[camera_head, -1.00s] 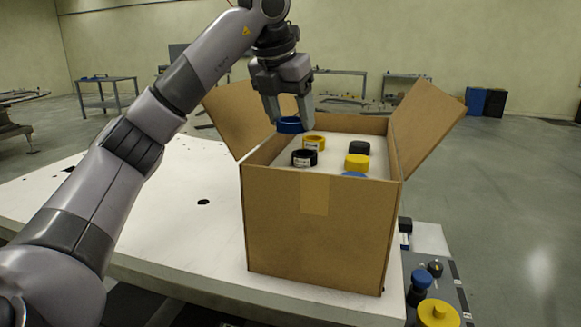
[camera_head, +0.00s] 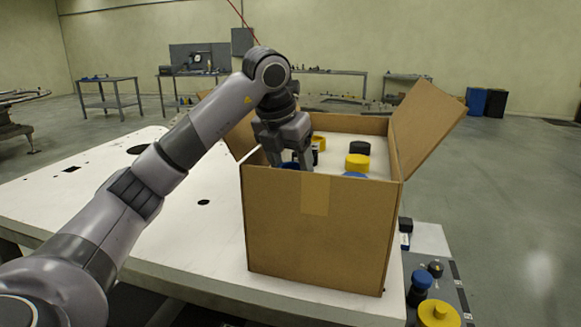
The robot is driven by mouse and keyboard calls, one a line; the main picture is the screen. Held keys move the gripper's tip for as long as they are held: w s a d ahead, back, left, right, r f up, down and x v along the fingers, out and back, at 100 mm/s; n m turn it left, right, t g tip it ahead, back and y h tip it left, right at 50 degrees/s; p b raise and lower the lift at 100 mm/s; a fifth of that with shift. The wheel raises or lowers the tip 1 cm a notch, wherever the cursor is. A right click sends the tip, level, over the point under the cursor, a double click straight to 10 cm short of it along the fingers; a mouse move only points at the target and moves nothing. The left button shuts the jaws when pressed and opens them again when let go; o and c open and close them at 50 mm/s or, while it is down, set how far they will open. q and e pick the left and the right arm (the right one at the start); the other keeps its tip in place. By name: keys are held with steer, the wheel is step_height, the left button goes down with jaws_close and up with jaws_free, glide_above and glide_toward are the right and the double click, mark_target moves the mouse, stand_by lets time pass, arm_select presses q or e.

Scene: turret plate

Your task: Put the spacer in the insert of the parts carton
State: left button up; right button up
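The parts carton (camera_head: 280,235) stands open on the white table with a pale insert (camera_head: 385,166) inside. My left gripper (camera_head: 289,165) points down inside the carton's left front part. Its fingers are on either side of a dark blue ring, the likely spacer (camera_head: 290,165), mostly hidden by the fingers and the front wall. I cannot see whether the ring touches the insert. A yellow ring (camera_head: 319,143) and a black ring (camera_head: 315,158), partly covered by the gripper, sit close to its right. My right gripper is out of view.
A black round part (camera_head: 359,147), a yellow one (camera_head: 357,161) and a blue one (camera_head: 354,175) sit in the insert's right half. The right flap (camera_head: 425,115) stands out wide. More parts, including a yellow one (camera_head: 438,314), lie lower right. The table's left side is mostly clear.

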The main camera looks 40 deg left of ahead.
arm_select(q)
steer(key=shift+f, duration=0.55)
steer(key=shift+f, duration=0.2)
steer(key=o, duration=1.1)
steer(key=shift+r, duration=0.1)
steer(key=shift+r, duration=0.2)
steer(key=shift+v, duration=5.9)
steer(key=shift+s+d+f, duration=0.1)
steer(key=shift+s, duration=0.05)
